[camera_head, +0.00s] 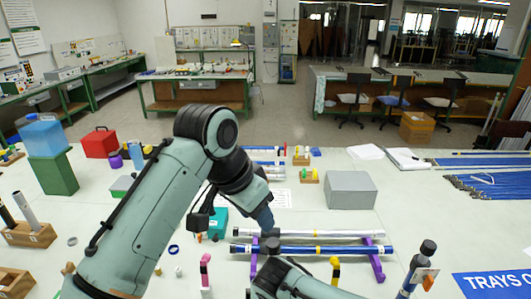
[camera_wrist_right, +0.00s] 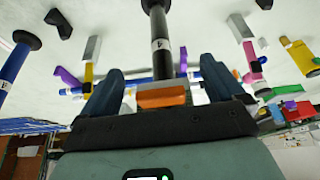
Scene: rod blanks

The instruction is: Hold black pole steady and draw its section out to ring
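The black pole (camera_wrist_right: 159,62) has a round black knob and a white band marked 4; its knob (camera_head: 272,244) shows low in the head view. My right gripper (camera_wrist_right: 161,70) is open, with the pole between its spread fingers. An orange clip (camera_wrist_right: 162,97) sits at the pole, also between the fingers. In the head view my right wrist hides most of the pole and the right fingers. My left gripper (camera_head: 263,218) hangs pointing down just behind the knob; its finger gap is hard to see. I cannot make out a ring on the black pole.
A white pole (camera_head: 345,233) and a blue pole (camera_head: 345,250) lie across purple stands (camera_head: 375,265). Upright pieces with a pink clip (camera_head: 205,262) and a yellow clip (camera_head: 335,268) flank my right wrist. Another knobbed pole (camera_head: 418,266) stands right. A grey box (camera_head: 351,190) lies beyond.

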